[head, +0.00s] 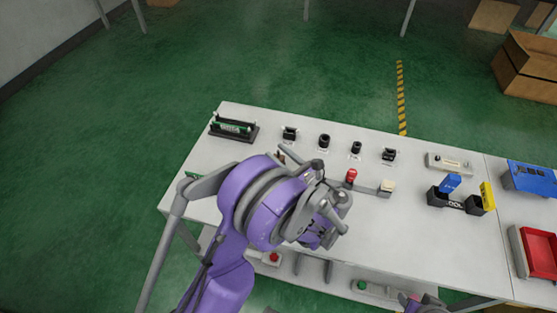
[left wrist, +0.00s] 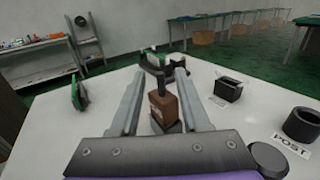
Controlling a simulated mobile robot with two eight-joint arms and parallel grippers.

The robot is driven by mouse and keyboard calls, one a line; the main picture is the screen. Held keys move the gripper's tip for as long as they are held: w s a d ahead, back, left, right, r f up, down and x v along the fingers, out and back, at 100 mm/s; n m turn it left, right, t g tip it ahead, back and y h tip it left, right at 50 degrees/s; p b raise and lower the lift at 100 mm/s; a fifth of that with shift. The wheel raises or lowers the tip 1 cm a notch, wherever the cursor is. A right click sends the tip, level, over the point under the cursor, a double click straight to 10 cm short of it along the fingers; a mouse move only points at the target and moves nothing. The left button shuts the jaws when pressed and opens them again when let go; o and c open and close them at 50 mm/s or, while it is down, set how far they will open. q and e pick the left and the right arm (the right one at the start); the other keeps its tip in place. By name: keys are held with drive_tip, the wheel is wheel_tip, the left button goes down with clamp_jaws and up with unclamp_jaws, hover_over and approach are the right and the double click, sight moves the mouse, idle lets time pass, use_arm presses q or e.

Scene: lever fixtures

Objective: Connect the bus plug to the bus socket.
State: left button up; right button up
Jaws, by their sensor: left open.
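A long green part with small pale marks sits in a black stand (head: 235,130) at the table's back left corner. Another green piece (head: 192,175) lies at the table's left edge; it shows upright in the left wrist view (left wrist: 78,93). I cannot tell which of these is the bus plug or the bus socket. My left gripper (left wrist: 161,80) is open over the table. A brown block (left wrist: 165,108) with a dark clamp-like top shows between its fingers, not gripped.
A black box-shaped fixture (left wrist: 230,90) and a black cylinder (left wrist: 302,123) labelled POST stand to the right in the wrist view. A red knob (head: 351,175), black-and-blue holder (head: 452,186), blue bin (head: 530,178) and red tray (head: 535,251) stand farther right.

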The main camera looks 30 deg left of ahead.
use_arm(q)
drive_tip(key=x, duration=0.3)
drive_tip(key=shift+w+a, duration=0.15)
drive_tip(key=shift+a, duration=0.2)
clamp_jaws()
